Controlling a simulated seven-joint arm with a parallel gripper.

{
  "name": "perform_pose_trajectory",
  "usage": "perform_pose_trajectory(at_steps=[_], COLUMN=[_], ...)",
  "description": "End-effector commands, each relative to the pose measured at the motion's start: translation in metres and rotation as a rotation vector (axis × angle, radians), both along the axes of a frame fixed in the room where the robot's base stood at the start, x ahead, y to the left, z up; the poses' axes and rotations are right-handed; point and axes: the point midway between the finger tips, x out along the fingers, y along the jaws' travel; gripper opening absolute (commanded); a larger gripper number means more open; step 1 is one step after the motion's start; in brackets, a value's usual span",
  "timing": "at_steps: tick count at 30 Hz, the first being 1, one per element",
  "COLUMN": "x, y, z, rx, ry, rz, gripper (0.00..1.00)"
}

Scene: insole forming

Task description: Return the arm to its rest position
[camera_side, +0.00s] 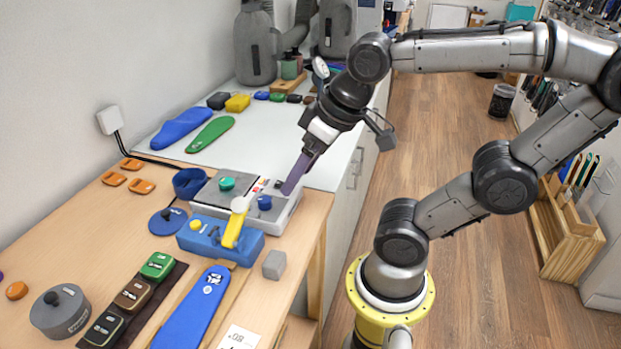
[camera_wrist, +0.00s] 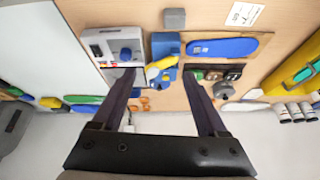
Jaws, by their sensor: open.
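My gripper (camera_side: 288,188) points down at the bench, with its dark purple fingers near the grey machine (camera_side: 283,218) that has a green and a blue button. In the wrist view my gripper (camera_wrist: 159,76) has its two fingers wide apart with nothing between them. The grey machine (camera_wrist: 103,46) shows beyond the left finger there. The blue fixture with a yellow lever (camera_side: 248,246) stands in front of the grey machine. In the side view I cannot tell exactly how high the fingertips are above the machine.
A blue insole (camera_side: 192,310) lies at the front of the wooden bench, beside a grey cube (camera_side: 274,264). A blue insole (camera_side: 181,127) and a green insole (camera_side: 210,134) lie on the white counter behind. A wooden rack (camera_side: 566,238) stands right of my arm. Floor between is clear.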

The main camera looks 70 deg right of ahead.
Motion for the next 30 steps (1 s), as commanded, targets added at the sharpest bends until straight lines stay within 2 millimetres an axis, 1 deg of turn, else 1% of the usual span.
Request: perform_pose_trajectory(at_steps=[1, 3, 6, 30], x=[-0.009, -0.015, -0.018, -0.018], y=[0.002, 0.003, 0.004, 0.004], z=[-0.005, -0.01, -0.012, -0.012], rx=[-0.017, -0.034, -0.045, -0.045], ry=[-0.016, -0.029, -0.036, -0.034], rz=[0.043, 0.084, 0.109, 0.109], gripper=[0.76, 0.76, 0.76, 0.76])
